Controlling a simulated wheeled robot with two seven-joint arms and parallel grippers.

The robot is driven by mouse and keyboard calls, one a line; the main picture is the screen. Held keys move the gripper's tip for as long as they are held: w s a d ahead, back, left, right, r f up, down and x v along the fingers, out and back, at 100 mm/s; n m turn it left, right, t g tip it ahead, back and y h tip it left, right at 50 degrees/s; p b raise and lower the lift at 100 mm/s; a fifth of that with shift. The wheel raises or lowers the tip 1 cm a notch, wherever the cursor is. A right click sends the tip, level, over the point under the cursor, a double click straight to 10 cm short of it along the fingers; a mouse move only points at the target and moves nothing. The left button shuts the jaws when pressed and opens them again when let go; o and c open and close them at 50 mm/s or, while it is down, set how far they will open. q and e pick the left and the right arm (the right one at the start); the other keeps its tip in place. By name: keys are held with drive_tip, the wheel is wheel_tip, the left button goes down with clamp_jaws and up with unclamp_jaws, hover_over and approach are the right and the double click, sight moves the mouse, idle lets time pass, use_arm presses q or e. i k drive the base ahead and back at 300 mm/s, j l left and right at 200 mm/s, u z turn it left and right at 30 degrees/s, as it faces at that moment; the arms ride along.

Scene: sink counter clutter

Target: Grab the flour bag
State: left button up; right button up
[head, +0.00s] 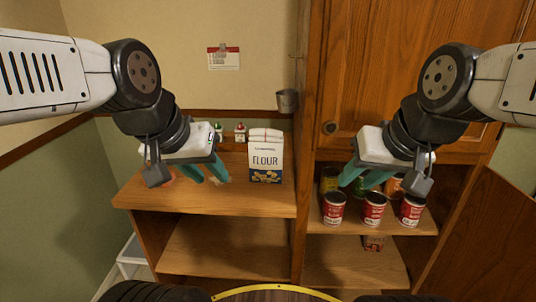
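The flour bag (265,163) is a white and dark blue packet with "FLOUR" printed on its front. It stands upright near the back of the left wooden shelf top, against the cabinet's side panel. My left gripper (209,178) is to the left of the bag, apart from it, with its two teal fingers spread and nothing between them. My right gripper (362,184) is to the right, in front of the shelf with cans, also with teal fingers apart and empty.
Small red-capped bottles (240,133) stand left of the bag. Several red cans (374,209) line the right shelf (400,229). The left shelf top (220,200) is clear in front of the bag. A metal cup (287,101) hangs above, and an open cabinet door (490,230) stands at right.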

sight(266, 146)
drive_tip(key=i+j+z, duration=0.2)
drive_tip(key=j+z, duration=0.2)
drive_tip(key=j, duration=0.25)
drive_tip(key=j+z, duration=0.35)
drive_tip(key=j, duration=0.35)
drive_tip(key=j+z, duration=0.4)
drive_tip(key=j, duration=0.3)
drive_tip(key=i+j, duration=0.05)
